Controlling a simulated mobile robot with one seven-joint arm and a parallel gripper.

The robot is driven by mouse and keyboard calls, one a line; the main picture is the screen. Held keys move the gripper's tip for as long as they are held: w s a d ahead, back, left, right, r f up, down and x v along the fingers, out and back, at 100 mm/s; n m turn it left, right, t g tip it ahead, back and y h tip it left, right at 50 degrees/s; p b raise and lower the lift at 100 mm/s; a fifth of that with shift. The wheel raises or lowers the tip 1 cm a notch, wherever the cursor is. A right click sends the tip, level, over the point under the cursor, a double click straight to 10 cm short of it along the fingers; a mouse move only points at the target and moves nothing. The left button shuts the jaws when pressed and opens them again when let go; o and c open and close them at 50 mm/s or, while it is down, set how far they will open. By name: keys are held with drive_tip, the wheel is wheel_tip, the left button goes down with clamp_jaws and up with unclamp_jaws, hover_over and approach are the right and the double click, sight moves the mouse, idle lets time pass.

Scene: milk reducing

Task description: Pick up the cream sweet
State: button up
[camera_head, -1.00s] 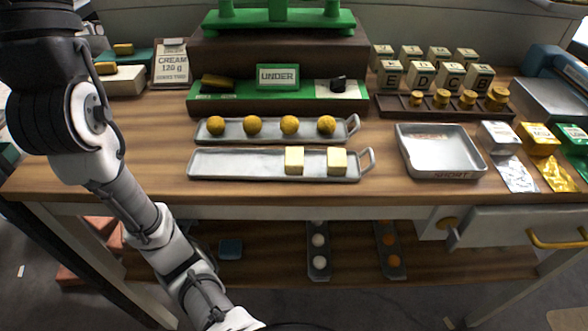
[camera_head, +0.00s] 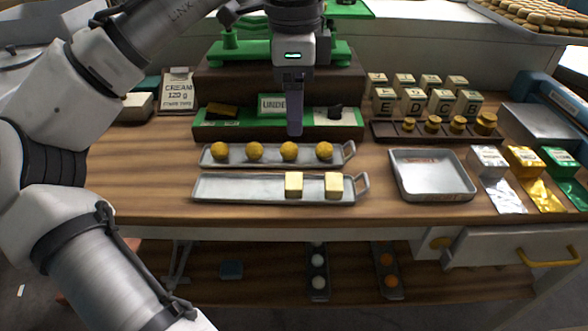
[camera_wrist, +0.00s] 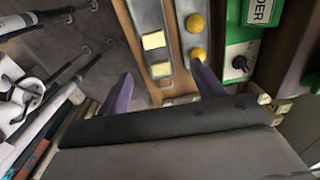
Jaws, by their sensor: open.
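Two cream sweets, pale cubes, sit on the right half of the front metal tray (camera_head: 240,188). The left cube (camera_head: 294,184) and the right cube (camera_head: 333,185) stand a little apart. In the wrist view they show as one cube (camera_wrist: 153,41) and another cube (camera_wrist: 161,70), lying between the lines of my two fingers. My gripper (camera_head: 295,131) hangs fingers-down above the worktop, in front of the green-based scale in the head view. Its purple fingers are spread apart in the wrist view, with nothing between them. It is clear of both cubes.
A rear tray (camera_head: 210,161) holds several yellow balls (camera_head: 289,151), close to the front tray. An empty metal pan (camera_head: 432,176) lies to the right. Weights (camera_head: 433,124) and lettered blocks (camera_head: 441,102) stand behind it. Wrapped foils (camera_head: 507,197) lie at far right.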

drive_tip(key=b, duration=0.1)
hover_over(294, 180)
drive_tip(key=f, duration=0.8)
drive_tip(key=shift+w+f, duration=0.25)
drive_tip(key=shift+s+f, duration=0.15)
drive_tip(key=shift+f, duration=1.2)
drive_tip(key=shift+s+f, duration=0.1)
drive_tip(key=shift+f, duration=1.25)
drive_tip(key=shift+c, duration=0.2)
drive_tip(key=c, duration=1)
